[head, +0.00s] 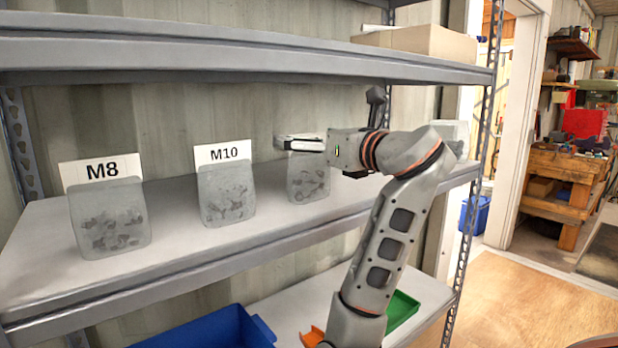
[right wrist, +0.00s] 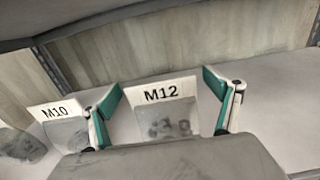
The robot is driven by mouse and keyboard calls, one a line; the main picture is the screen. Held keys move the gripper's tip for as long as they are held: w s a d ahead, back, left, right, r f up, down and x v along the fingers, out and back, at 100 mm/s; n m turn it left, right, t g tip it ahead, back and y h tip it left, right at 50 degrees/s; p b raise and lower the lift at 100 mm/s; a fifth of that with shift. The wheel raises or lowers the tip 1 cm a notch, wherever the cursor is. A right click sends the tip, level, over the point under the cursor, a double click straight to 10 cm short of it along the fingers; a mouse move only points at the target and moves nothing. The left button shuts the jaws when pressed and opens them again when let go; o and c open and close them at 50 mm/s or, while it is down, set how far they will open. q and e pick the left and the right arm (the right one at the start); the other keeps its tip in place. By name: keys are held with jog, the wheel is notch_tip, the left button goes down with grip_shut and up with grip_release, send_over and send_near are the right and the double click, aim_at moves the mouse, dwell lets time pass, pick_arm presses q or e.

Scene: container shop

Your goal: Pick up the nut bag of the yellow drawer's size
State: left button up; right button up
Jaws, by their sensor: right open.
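Three clear nut bags with white labels stand in a row on the middle shelf. The M8 bag (head: 110,217) is at the left and the M10 bag (head: 227,192) is in the middle. The third bag (head: 308,178) is at the right, its label hidden behind my right gripper (head: 300,143) in the head view. In the right wrist view its label reads M12, and the M12 bag (right wrist: 168,120) stands between the open fingers of my right gripper (right wrist: 165,105). I cannot tell whether they touch it. No yellow drawer is in view. My left gripper is not in view.
The upper shelf (head: 200,55) runs close above the bags and carries a cardboard box (head: 425,40). A shelf post (head: 485,110) stands at the right. Below are a blue bin (head: 215,330), a green bin (head: 402,310) and an orange bin (head: 312,336).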

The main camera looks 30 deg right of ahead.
jog(key=shift+c, duration=0.4)
jog(key=c, duration=1.7)
jog(key=shift+c, duration=0.2)
jog(key=shift+r, duration=0.2)
